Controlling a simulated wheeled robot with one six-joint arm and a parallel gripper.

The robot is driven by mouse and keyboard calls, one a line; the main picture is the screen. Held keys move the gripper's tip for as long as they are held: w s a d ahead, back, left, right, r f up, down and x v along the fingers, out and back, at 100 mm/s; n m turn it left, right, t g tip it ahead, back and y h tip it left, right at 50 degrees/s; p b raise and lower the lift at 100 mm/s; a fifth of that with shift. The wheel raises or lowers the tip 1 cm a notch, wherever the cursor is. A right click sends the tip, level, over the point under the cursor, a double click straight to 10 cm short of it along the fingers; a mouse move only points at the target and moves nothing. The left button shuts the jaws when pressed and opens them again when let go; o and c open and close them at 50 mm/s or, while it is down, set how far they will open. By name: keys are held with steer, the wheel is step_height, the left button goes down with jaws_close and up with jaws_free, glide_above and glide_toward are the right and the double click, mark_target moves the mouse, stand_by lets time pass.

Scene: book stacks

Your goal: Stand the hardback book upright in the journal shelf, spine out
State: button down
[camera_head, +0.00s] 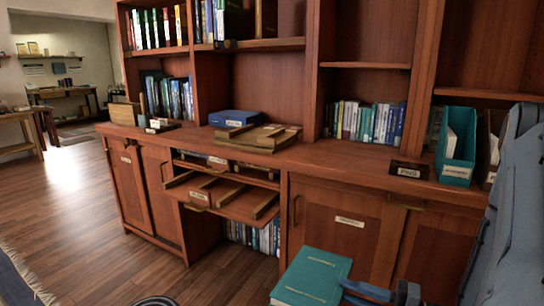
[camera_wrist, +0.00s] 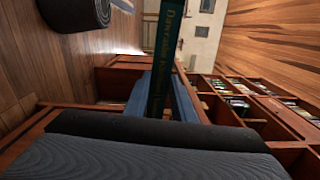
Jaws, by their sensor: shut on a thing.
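The teal hardback book (camera_head: 313,278) is at the bottom of the head view, in front of the lower cabinet, with its lettered broad face visible. My gripper (camera_head: 368,291) is shut on its right side and holds it clear of the counter. In the wrist view a narrow dark green, lettered side of the book (camera_wrist: 166,50) stands between the blue fingers (camera_wrist: 160,100). The shelving has several bays; one centre-right bay holds a row of upright volumes (camera_head: 365,121). I cannot tell which bay is the journal shelf, as the labels are unreadable.
The wooden counter (camera_head: 340,160) carries a blue box (camera_head: 234,118), stacked brown folders (camera_head: 258,137), a dark label block (camera_head: 408,169) and a teal magazine file (camera_head: 456,146). A divided drawer (camera_head: 225,195) juts out below. The floor at left is open.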

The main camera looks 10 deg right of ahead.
steer(key=s+r+m+p, duration=0.2)
steer(key=r+p, duration=1.2)
steer(key=r, duration=0.1)
steer(key=s+r+m+p, duration=0.1)
steer(key=s+r+p, duration=0.2)
steer(key=r+p, duration=1.15)
steer(key=w+d+r+m+t+h+p, duration=0.1)
steer(key=w+r+m+t+h+p, duration=0.25)
steer(key=w+r, duration=0.7)
steer(key=w+d+r+m+t+h+p, duration=0.1)
steer(key=w+d+r+m+t+h, duration=0.15)
steer(key=w+r+m+h, duration=0.7)
steer(key=w+a+r+m+t+h, duration=0.1)
steer(key=w+a+r+m+h, duration=0.2)
steer(key=w+r, duration=0.9)
steer(key=a+r+m+g+h, duration=0.1)
steer(key=a+r+m+h, duration=0.55)
steer(key=r, duration=0.55)
steer(key=s+a+r+m+g+h, duration=0.1)
steer(key=s+a+r+m, duration=0.1)
steer(key=a, duration=0.4)
steer(key=s+a+r+m+g+h, duration=0.1)
steer(key=s+a+r+m, duration=0.2)
steer(key=s+a+m, duration=0.1)
steer(key=shift+s+a+m, duration=0.35)
steer(key=shift+s+a, duration=0.25)
steer(key=shift+a, duration=0.3)
